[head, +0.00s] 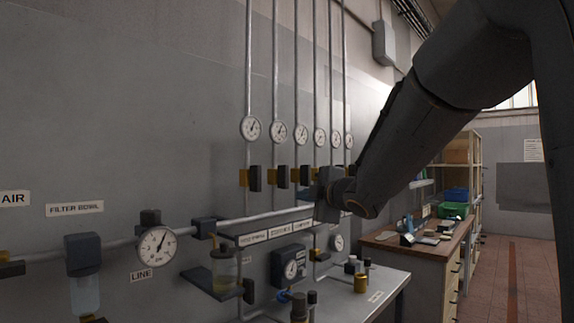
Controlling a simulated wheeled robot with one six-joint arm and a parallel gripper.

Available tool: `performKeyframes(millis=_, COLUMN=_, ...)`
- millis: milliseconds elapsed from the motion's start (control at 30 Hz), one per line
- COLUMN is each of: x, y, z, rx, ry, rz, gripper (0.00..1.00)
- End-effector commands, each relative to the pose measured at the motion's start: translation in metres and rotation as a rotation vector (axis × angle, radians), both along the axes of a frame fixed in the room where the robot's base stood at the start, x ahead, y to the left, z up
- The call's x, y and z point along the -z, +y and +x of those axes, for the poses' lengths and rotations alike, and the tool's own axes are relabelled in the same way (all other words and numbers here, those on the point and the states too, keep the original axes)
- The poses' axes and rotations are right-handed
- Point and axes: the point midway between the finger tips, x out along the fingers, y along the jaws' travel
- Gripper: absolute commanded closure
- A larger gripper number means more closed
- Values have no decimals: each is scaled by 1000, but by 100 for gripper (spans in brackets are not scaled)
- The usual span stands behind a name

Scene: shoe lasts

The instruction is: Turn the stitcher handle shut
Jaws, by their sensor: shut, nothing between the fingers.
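A row of valves sits on the thin vertical pipes on the wall, each with a brass body and a dark handle. Three of them show clearly: a left valve handle (255,179), a middle one (283,178) and a right one (305,175). These dark handles look upright, along their pipes. Name plates (280,230) hang below, but their print is too small to tell surely which handle is the stitcher's. My gripper (328,200) is shut and empty, just right of these handles. It and my arm hide the valves farther right.
Round gauges (251,128) sit above the valves. A horizontal pipe (205,226) with a line gauge (157,246) runs below. An oiler bowl (225,267) and a regulator (291,266) stick out lower down. A bench (345,290) holds small bottles. A wooden cabinet (425,255) stands right.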

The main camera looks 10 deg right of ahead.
Motion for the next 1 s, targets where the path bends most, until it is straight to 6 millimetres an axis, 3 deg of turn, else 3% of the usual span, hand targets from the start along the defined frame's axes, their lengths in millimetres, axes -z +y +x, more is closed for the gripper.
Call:
performKeyframes(millis=33, x=-24, y=6, z=1, rx=-49, ry=-60, rz=-53, gripper=100)
performKeyframes(millis=100, x=-46, y=14, z=0, rx=-104, ry=-124, rz=-112, gripper=100)
performKeyframes(millis=200, x=-62, y=21, z=0, rx=-150, ry=-175, rz=-160, gripper=100)
performKeyframes(millis=433, x=-66, y=32, z=19, rx=-166, ry=-188, rz=-172, gripper=100)
performKeyframes(millis=900, x=-65, y=62, z=95, rx=-162, ry=-185, rz=-171, gripper=100)
performKeyframes(millis=1000, x=-67, y=45, z=102, rx=-159, ry=-186, rz=-171, gripper=100)
